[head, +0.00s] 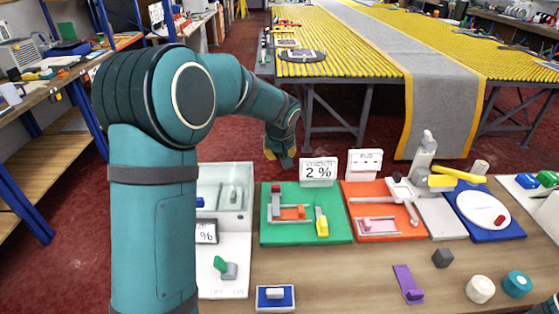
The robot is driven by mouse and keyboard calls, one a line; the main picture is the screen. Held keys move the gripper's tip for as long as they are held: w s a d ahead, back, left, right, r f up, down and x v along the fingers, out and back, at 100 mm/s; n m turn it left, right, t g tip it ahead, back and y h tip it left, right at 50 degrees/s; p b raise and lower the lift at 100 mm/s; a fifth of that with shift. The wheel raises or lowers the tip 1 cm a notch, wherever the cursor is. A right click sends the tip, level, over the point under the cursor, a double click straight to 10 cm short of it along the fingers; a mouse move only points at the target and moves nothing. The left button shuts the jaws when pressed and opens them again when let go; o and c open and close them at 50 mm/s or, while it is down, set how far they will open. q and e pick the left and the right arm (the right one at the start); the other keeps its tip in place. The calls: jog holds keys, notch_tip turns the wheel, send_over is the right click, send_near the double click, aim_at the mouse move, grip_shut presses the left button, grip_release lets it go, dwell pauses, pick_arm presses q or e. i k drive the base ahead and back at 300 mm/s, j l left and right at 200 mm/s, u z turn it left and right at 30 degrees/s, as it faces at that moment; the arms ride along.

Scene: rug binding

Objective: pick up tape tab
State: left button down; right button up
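No piece is clearly labelled as the tape tab. A purple strip with a raised end (408,284) lies on the front of the wooden bench and may be it, but I cannot be sure. My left gripper (282,158) hangs beyond the bench's back edge, above the red floor, left of the "2 %" sign. It is well apart from the purple strip. Its fingers are small and seen at an angle, so their opening cannot be made out. My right gripper is out of view.
A "2 %" sign (318,171) stands behind.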

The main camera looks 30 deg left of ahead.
aim_at(299, 214)
jog(key=k+l, duration=0.8)
jog(key=k, duration=0.05)
